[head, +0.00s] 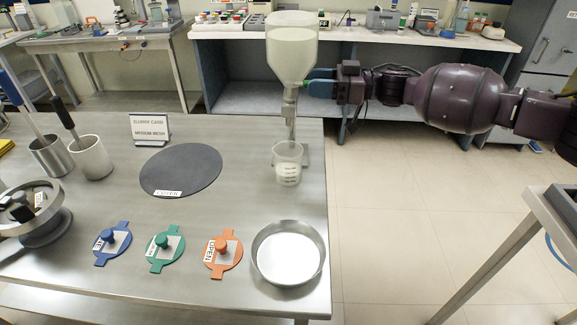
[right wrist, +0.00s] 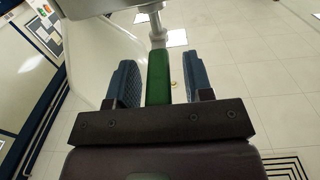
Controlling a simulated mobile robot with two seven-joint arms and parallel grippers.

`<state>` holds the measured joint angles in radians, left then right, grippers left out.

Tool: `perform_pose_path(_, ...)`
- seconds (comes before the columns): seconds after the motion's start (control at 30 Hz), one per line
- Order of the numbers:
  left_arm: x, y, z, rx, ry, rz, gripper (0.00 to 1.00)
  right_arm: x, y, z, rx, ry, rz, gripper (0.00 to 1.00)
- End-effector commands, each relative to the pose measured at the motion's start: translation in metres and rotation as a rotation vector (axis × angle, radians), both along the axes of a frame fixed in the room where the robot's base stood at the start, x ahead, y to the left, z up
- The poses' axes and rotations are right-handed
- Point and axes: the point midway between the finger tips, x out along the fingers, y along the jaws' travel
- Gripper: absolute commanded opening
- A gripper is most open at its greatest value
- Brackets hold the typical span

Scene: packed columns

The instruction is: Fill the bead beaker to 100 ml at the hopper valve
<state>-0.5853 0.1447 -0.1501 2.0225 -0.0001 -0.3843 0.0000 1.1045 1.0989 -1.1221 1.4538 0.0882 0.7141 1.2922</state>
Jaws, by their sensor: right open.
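The hopper (head: 292,55) is a clear vessel holding pale beads, standing at the table's right edge. Its valve and outlet tube (head: 290,105) point down over the bead beaker (head: 287,163). The beaker is clear with white markings and stands upright below the outlet. Some pale content seems to show in its lower part, but I cannot read the level. My right gripper (head: 319,86) is at the valve from the right. In the right wrist view, its open blue fingers (right wrist: 163,85) stand on both sides of the green valve handle (right wrist: 158,75), with gaps visible. My left gripper is not in view.
A round metal pan (head: 287,283) of white material stands at the table's front right. Blue, green and orange (head: 223,256) plates lie left of it. A dark round disc (head: 181,171) lies mid-table. Open floor lies right of the table.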

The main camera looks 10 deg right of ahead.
Motion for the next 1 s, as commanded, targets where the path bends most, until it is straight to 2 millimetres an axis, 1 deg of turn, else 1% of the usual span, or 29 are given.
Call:
perform_pose_path(0.8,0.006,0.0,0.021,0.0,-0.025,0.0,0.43,-0.018,-0.061,0.001,-0.001,-0.001,-0.002,0.47)
perform_pose_path(1.0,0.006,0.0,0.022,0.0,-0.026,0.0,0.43,-0.021,-0.067,0.0,0.0,0.0,-0.001,0.47)
